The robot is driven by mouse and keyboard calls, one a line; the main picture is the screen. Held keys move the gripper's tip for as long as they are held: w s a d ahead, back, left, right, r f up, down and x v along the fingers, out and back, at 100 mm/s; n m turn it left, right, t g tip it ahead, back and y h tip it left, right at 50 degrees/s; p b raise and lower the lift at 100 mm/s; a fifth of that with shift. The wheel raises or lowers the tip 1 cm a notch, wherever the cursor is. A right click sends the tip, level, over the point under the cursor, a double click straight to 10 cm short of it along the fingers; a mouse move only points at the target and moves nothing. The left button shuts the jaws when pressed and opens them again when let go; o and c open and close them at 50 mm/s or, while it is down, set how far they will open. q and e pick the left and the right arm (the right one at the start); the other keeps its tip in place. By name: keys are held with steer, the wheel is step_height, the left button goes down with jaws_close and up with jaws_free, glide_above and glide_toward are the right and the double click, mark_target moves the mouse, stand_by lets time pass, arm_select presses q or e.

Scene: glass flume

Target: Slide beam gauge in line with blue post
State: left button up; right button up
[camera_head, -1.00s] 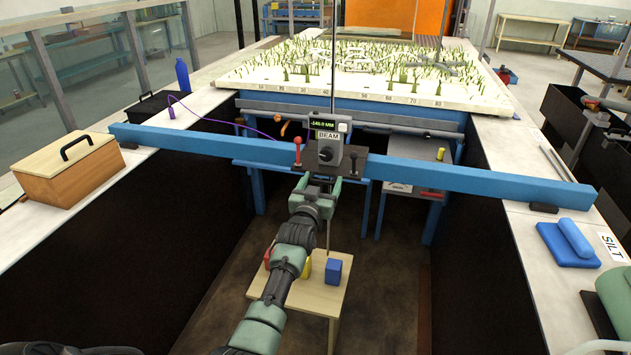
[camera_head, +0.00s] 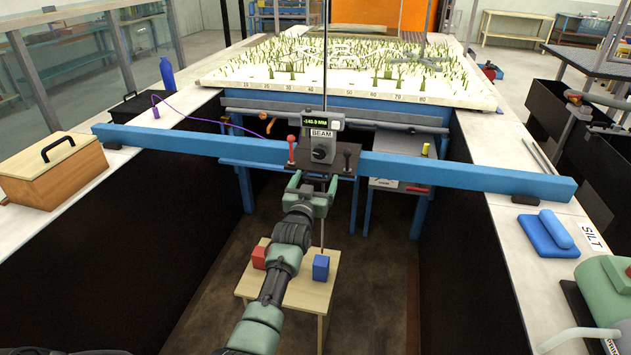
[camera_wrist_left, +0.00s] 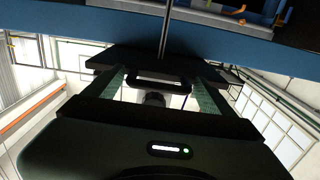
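The beam gauge (camera_head: 323,150) is a grey box with a small display, a BEAM label and a black knob. It sits on a dark carriage near the middle of the blue beam (camera_head: 460,176). A thin rod (camera_head: 322,225) hangs below it and appears above the blue block-like post (camera_head: 321,268) on a low wooden stool. My left gripper (camera_head: 313,182) is at the carriage's near underside, fingers apart. In the left wrist view, the fingers (camera_wrist_left: 156,90) flank a dark part; whether they clamp it is unclear. My right gripper is out of view.
A red block (camera_head: 259,257) stands on the stool (camera_head: 300,291), left of my arm. Red (camera_head: 291,150) and black (camera_head: 347,155) levers flank the gauge. A wooden box (camera_head: 52,170) and blue roll (camera_head: 555,230) sit on the side ledges. The beam looks clear both sides.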

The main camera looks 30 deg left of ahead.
arm_select(q)
steer(key=shift+s, duration=0.1)
steer(key=v, duration=0.7)
steer(key=shift+s+b, duration=0.3)
steer(key=shift+b, duration=0.15)
steer(key=shift+d+f, duration=0.1)
steer(key=s+d+f+m+g+h, duration=0.1)
steer(key=s+d+f+g, duration=0.3)
steer(key=f, duration=0.8)
steer(key=s+d+f+m+g+h, duration=0.1)
steer(key=s+d+f, duration=0.1)
steer(key=s+f, duration=0.8)
steer(key=s+d+f+m+g+h, duration=0.1)
steer(key=s+d+f+g, duration=0.15)
steer(key=f, duration=1.25)
steer(key=s+d+f+m+g+h, duration=0.1)
steer(key=s+f+g, duration=0.1)
steer(key=s+f, duration=0.65)
steer(key=s+d+f+g, duration=0.25)
steer(key=s+f, duration=0.35)
steer(key=s, duration=0.6)
steer(key=s+f+g, duration=0.2)
steer(key=s+f, duration=0.1)
steer(key=s, duration=0.8)
steer(key=s+a+f+m+g, duration=0.1)
steer(key=s+f+g, duration=0.1)
steer(key=s, duration=0.9)
steer(key=shift+s+a+f+g, duration=0.3)
steer(key=shift+s+f, duration=0.05)
steer(key=shift+f, duration=0.4)
